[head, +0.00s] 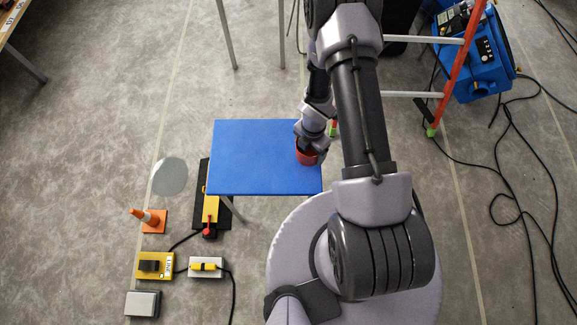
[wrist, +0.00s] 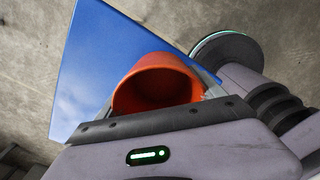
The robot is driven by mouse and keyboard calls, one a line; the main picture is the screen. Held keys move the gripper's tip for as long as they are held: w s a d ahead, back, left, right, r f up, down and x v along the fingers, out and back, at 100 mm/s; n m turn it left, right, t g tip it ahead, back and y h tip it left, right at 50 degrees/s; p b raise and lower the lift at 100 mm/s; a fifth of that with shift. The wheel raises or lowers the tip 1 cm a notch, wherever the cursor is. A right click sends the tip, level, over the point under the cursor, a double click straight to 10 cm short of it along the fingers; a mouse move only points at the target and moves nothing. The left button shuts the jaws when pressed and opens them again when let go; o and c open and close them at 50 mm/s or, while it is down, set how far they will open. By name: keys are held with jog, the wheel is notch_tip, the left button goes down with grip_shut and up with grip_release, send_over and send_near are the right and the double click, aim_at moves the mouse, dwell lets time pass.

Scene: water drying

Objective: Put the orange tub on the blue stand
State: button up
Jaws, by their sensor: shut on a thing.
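The orange tub (wrist: 160,84) is held in my gripper in the wrist view, its open mouth facing the camera. In the head view the tub (head: 307,156) looks red and sits at the right edge of the blue stand (head: 262,160). My gripper (head: 313,148) is shut on the tub, and my arm hides part of it. The blue stand is a flat square top on legs; it also shows behind the tub in the wrist view (wrist: 90,75). I cannot tell whether the tub touches the top or is held above it.
Left of the stand are an orange cone (head: 150,219), a yellow box (head: 155,265), a grey box (head: 143,303) and a black-and-yellow tool (head: 211,205). A ladder (head: 455,70) and blue machine (head: 478,55) stand at upper right, with cables (head: 515,140) on the floor. Most of the stand's top is bare.

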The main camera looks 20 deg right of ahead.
send_over(290, 164)
jog(key=shift+d+f, duration=0.1)
jog(key=shift+f, duration=0.05)
notch_tip(290, 164, down, 4)
jog(key=b, duration=0.4)
jog(key=shift+r, duration=0.25)
jog(key=shift+f, duration=0.2)
jog(key=o, duration=1.4)
